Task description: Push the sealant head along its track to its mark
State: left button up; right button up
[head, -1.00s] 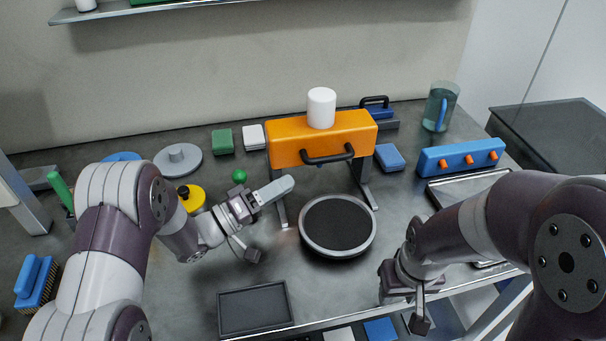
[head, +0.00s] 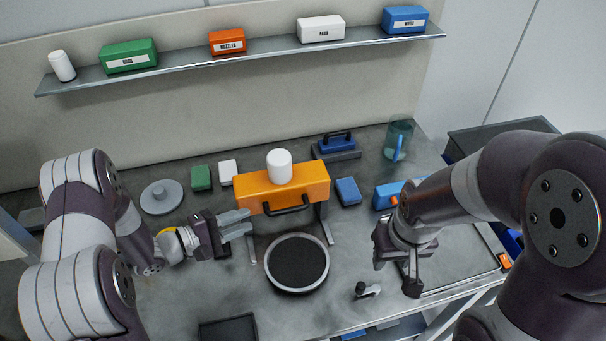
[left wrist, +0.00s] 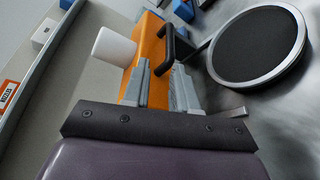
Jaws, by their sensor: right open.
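The orange sealant head (head: 265,192) is a long block on a stand with grey legs, with a white cylinder (head: 279,166) on top and a black bar handle (head: 288,206) on its front. My left gripper (head: 250,223) is open, its two grey fingers pointing at the left front of the head, left of the handle. In the left wrist view the fingers (left wrist: 160,80) are apart with nothing between them, and the orange face and handle (left wrist: 167,50) lie just beyond. I cannot tell whether they touch. My right gripper (head: 394,274) is open and empty at the right. No mark is clearly visible.
A round dark plate (head: 298,263) with a pale rim lies below the head. A grey disc (head: 161,197), green block (head: 201,178) and white block (head: 228,171) are at the back left. A blue block (head: 348,191) is right of the stand. A dark tray (head: 229,329) is in front.

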aim_at(279, 213)
pick_arm(q)
jog(key=shift+n+g, duration=0.3)
jog(key=shift+n, duration=0.5)
jog(key=x, duration=0.3)
jog(key=p+x, duration=0.1)
jog(key=x, duration=0.3)
jog(key=f+p+x, duration=0.1)
jog(key=x, duration=0.2)
jog(key=shift+d+f, duration=0.2)
jog(key=shift+d, duration=0.05)
jog(key=shift+w+d+f+p, duration=0.1)
jog(key=shift+w+d+p, duration=0.1)
jog(key=shift+d+p, duration=0.15)
jog(key=shift+w+d+f, duration=0.15)
jog(key=shift+d, duration=0.1)
grip_shut()
jog(key=shift+w+a+b, duration=0.25)
jog(key=shift+w+b, duration=0.35)
jog(key=shift+w, duration=0.6)
jog(key=shift+w+a+b, duration=0.25)
jog(key=shift+w+b, duration=0.3)
jog(key=shift+w, duration=0.6)
pick_arm(e)
jog(key=shift+s+a, duration=0.3)
